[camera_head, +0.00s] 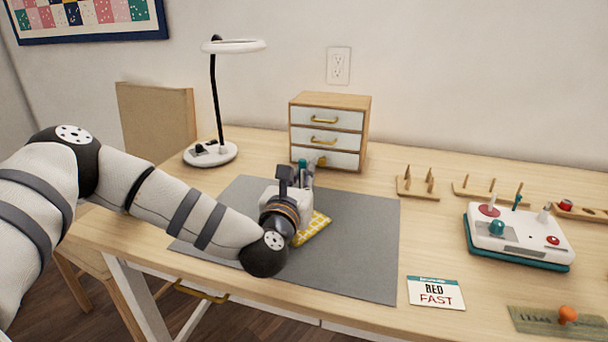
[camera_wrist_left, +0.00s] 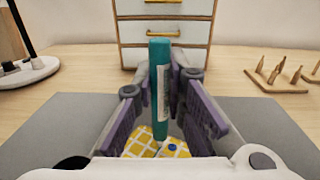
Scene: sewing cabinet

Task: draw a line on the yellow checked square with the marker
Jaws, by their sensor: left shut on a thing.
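My left gripper (camera_head: 295,182) is over the grey mat and is shut on the teal marker (camera_wrist_left: 160,85). The marker stands close to upright between the purple-padded fingers of the left gripper (camera_wrist_left: 165,92). In the head view only the marker's teal top shows, behind the gripper. The yellow checked square (camera_head: 313,229) lies on the mat, partly hidden by my gripper and wrist. In the left wrist view, the square (camera_wrist_left: 140,146) lies below the marker's lower end, with a small blue spot on it. I cannot tell whether the marker touches it. My right gripper is not in view.
The grey mat (camera_head: 360,255) has bare room right of the square. A small drawer cabinet (camera_head: 327,120) stands behind, with a lamp (camera_head: 213,151) to its left. Spool racks (camera_head: 418,190), a white-and-teal device (camera_head: 520,237) and a "RED FAST" card (camera_head: 436,293) are at the right.

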